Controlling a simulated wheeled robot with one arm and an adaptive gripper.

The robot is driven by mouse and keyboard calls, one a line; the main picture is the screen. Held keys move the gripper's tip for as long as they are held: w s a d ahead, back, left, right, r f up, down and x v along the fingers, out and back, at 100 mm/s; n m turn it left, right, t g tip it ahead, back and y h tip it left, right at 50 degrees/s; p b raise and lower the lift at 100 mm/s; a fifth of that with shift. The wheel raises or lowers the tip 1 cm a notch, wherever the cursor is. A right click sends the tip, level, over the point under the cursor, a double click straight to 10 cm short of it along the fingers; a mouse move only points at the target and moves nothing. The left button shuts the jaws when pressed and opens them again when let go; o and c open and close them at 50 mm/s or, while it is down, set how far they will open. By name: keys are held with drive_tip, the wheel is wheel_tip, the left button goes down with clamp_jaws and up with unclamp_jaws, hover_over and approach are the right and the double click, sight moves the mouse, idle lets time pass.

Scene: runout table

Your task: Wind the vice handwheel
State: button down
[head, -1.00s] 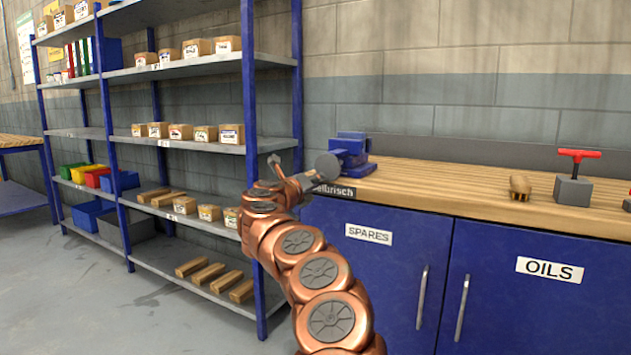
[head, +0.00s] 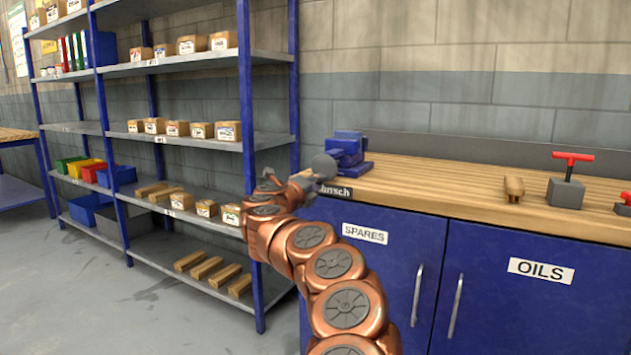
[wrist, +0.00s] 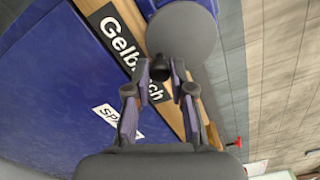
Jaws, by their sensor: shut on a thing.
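The blue vice (head: 347,152) stands on the left end of the wooden bench top. Its grey round handwheel (head: 325,166) faces me at the bench's front edge. It shows in the wrist view as a grey disc (wrist: 183,32) at the top. A dark handle knob (wrist: 158,67) sticks out from the wheel's near rim, between my fingertips. My gripper (wrist: 164,79) is shut on this handle, just off the wheel's face. In the head view my wrist hides most of the gripper and the handle.
A blue cabinet (head: 378,282) sits under the bench, with SPARES and OILS doors. A blue-framed shelf rack (head: 247,150) with boxes stands close on the left of my arm.

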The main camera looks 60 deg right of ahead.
drive_tip(key=shift+s+r+n+p, duration=0.15)
drive_tip(key=shift+s+n+p, duration=0.2)
drive_tip(key=shift+n+p, duration=0.7)
drive_tip(key=shift+s+r+n+p, duration=0.15)
drive_tip(key=shift+r+n+p, duration=0.05)
drive_tip(key=shift+n+p, duration=0.3)
drive_tip(key=shift+s+r+n+p, duration=0.1)
drive_tip(key=shift+s+n+p, duration=0.15)
drive_tip(key=shift+n+p, duration=0.95)
drive_tip(key=shift+n, duration=0.25)
